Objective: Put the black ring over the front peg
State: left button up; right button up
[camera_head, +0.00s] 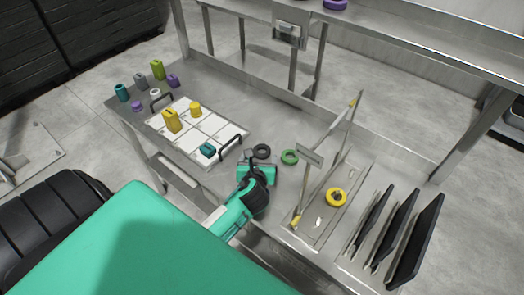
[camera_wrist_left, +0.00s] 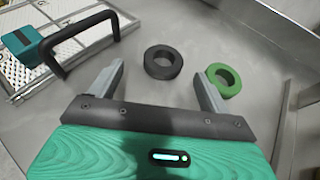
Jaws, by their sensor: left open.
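The black ring (camera_head: 262,156) lies flat on the metal table, and it also shows in the left wrist view (camera_wrist_left: 163,74). My left gripper (camera_head: 259,166) is open and empty, just on the near side of the black ring. In the left wrist view its fingers stand apart, with the ring ahead between them. A small pale upright shape (camera_head: 318,221) near the front of the metal tray (camera_head: 309,232) looks like the front peg, with nothing around it. My right gripper is out of view.
A green ring (camera_head: 290,162) lies right of the black one. Black upright plates (camera_head: 416,240) stand right. A white handled tray (camera_head: 201,128) holds coloured blocks at left.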

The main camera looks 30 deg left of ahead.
aim_at(262, 148)
pick_arm(q)
jog(key=shift+w+a, duration=0.1)
jog(key=shift+w, duration=0.15)
jog(key=x, duration=0.3)
jog(key=shift+w+f+p, duration=0.15)
jog(key=shift+w+p, duration=0.15)
jog(key=shift+w, duration=0.05)
jog(key=shift+w+f, duration=0.2)
jog(key=shift+w, duration=0.1)
jog(key=shift+w+a, duration=0.15)
jog(key=c, duration=1.1)
jog(key=shift+c, duration=0.2)
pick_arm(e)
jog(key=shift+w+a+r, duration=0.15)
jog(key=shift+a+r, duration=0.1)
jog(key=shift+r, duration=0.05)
